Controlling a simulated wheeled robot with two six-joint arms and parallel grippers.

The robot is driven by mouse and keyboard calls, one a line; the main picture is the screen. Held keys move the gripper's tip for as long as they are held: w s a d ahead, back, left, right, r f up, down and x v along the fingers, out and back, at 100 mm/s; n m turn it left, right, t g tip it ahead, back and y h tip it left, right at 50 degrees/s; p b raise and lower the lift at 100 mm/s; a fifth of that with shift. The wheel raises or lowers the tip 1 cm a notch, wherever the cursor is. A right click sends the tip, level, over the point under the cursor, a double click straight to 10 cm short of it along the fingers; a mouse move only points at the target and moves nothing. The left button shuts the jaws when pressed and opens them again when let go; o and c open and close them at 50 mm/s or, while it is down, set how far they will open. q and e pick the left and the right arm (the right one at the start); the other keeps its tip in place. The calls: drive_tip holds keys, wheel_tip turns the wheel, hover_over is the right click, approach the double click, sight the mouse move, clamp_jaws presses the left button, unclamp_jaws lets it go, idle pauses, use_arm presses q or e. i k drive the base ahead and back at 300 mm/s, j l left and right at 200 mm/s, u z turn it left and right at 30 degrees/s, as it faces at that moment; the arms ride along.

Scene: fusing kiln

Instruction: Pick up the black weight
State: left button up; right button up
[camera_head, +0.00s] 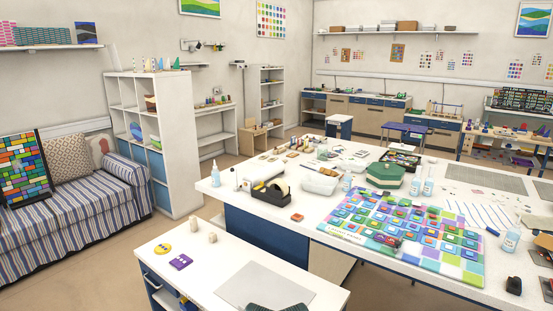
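A small dark block (514,285) stands on the white worktable (440,290) near its front right corner. It looks like the black weight, but it is too small to be sure. Neither of my grippers is in view.
A colourful tiled glass panel (405,232) covers much of the table's middle. Clear bottles (511,240), a green box (385,174) and a clear tub (320,181) stand around it. A lower white bench (215,287) is in front. A striped sofa (75,215) is at left.

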sight(514, 285)
drive_tip(key=z, duration=1.65)
drive_tip(key=i+l, duration=0.15)
drive_tip(key=l, duration=0.2)
drive_tip(key=i+l, duration=0.2)
drive_tip(key=l, duration=0.2)
drive_tip(key=i+l, duration=0.15)
drive_tip(key=l, duration=0.2)
drive_tip(key=i+l, duration=0.2)
drive_tip(key=l, duration=0.15)
drive_tip(key=i+l, duration=0.15)
drive_tip(key=l, duration=0.2)
drive_tip(key=i+l, duration=0.15)
drive_tip(key=l, duration=0.25)
